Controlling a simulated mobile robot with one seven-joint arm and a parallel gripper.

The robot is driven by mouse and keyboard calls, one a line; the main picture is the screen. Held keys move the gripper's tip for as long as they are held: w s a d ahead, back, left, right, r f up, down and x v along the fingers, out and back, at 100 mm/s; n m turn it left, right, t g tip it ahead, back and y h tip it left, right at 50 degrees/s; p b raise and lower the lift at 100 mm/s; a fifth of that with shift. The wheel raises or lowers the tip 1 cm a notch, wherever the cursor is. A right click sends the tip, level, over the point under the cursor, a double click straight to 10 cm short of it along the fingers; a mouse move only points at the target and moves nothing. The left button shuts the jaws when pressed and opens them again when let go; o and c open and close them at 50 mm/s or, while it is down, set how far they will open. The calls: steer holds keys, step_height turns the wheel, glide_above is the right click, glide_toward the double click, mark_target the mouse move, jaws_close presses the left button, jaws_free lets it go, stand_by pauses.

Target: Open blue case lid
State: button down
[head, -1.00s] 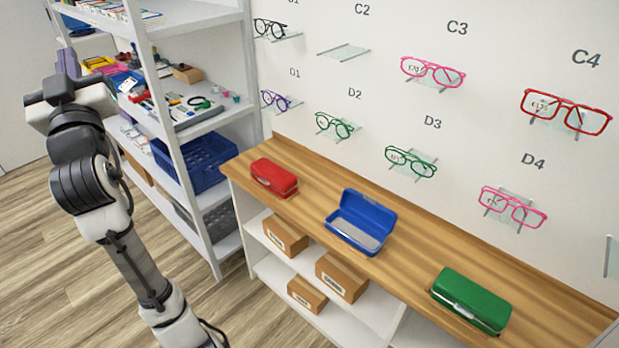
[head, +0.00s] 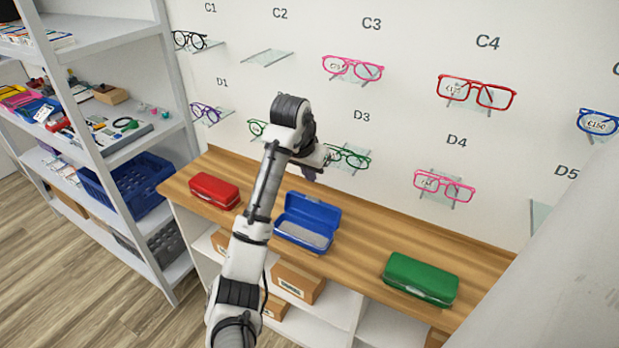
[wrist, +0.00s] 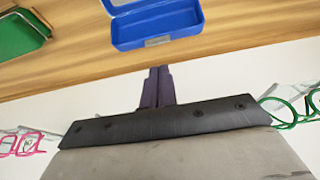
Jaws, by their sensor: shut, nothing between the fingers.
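The blue case (head: 311,213) stands on the wooden counter with its lid raised and leaning back toward the wall. Its pale grey inside shows. It also appears at the top of the wrist view (wrist: 150,33), partly cut off by the frame edge. My gripper (head: 309,175) is above the back of the counter, just behind and above the raised lid, near the wall. In the wrist view its dark purple fingers (wrist: 158,70) are together with nothing between them, and a gap of counter shows between their tips and the blue case.
A red closed case (head: 214,190) stands left of the blue one, a green closed case (head: 420,279) to the right. Glasses such as a green pair (head: 347,157) sit on wall holders close to my gripper. A white shelf unit (head: 150,150) stands at left. Counter between cases is clear.

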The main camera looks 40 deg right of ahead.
steer(key=p, duration=0.2)
glide_above(313, 208)
steer(key=f, duration=0.7)
steer(key=shift+d+f, duration=0.25)
steer(key=shift+f, duration=0.05)
steer(key=shift+b, duration=0.3)
